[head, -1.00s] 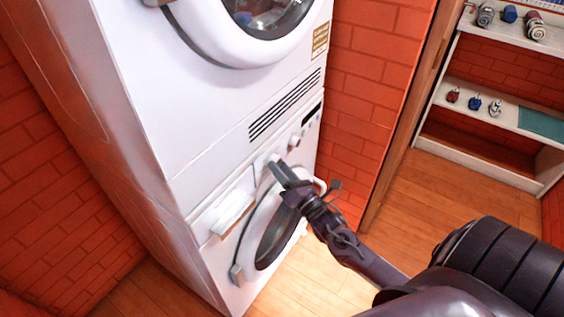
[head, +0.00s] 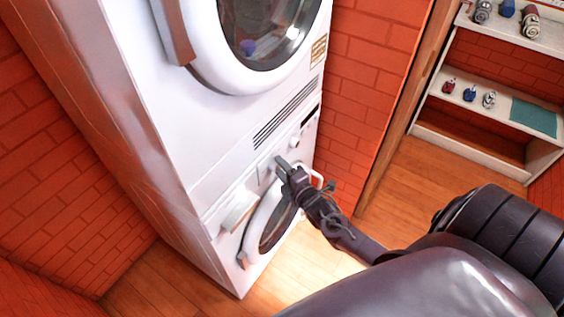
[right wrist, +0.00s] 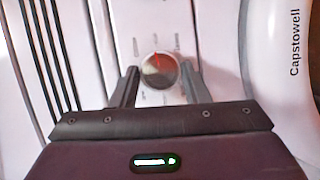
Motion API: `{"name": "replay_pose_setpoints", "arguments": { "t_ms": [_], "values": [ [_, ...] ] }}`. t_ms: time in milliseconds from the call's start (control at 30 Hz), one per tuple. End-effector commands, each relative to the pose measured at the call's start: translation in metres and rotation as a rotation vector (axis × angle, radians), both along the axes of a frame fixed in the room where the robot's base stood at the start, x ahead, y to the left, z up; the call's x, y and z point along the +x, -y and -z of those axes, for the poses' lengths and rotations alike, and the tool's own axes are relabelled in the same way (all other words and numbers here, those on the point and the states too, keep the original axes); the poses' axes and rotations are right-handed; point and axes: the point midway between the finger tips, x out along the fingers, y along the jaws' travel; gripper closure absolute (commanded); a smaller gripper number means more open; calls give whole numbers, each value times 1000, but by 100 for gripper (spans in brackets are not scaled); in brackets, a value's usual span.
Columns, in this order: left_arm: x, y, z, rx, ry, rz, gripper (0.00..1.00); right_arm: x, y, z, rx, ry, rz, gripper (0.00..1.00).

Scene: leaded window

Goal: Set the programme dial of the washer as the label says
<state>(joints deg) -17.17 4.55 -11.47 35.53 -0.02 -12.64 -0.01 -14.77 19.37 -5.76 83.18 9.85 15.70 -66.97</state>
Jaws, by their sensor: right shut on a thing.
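The white washer (head: 229,272) is the lower machine of a stack. Its programme dial (right wrist: 158,70) shows in the right wrist view as a round silver knob with a red pointer line toward the picture's top, slightly left. Small marks surround it, too blurred to read. My right gripper (right wrist: 159,87) is shut on the dial, one finger on each side. In the head view the right gripper (head: 281,166) hides the dial. A small brown label (head: 319,50) is on the upper machine's front, its text too small to read. My left gripper is not in view.
The upper machine's round door (head: 263,35) is above, and the washer's round door (head: 272,226) is below my right gripper. A brick wall (head: 358,100) stands close on the right. White shelves (head: 470,147) with small items are farther right. Wooden floor is clear between.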

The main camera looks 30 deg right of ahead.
Motion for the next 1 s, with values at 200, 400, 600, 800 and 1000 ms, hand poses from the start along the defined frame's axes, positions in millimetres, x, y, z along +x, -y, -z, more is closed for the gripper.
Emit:
{"name": "replay_pose_setpoints", "arguments": {
  "t_ms": [200, 400, 600, 800, 1000],
  "values": [
    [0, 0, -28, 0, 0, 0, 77, 1, 2, -7, 187, -80, 1, 81],
    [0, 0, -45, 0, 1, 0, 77, 1, 3, -8, 364, -152, 2, 81],
    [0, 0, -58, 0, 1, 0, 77, 2, 4, -8, 538, -225, 1, 81],
    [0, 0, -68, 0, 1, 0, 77, 2, 6, -8, 713, -297, 2, 81],
    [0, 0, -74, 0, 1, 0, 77, 3, 8, -8, 889, -369, 2, 81]
  ]
}}
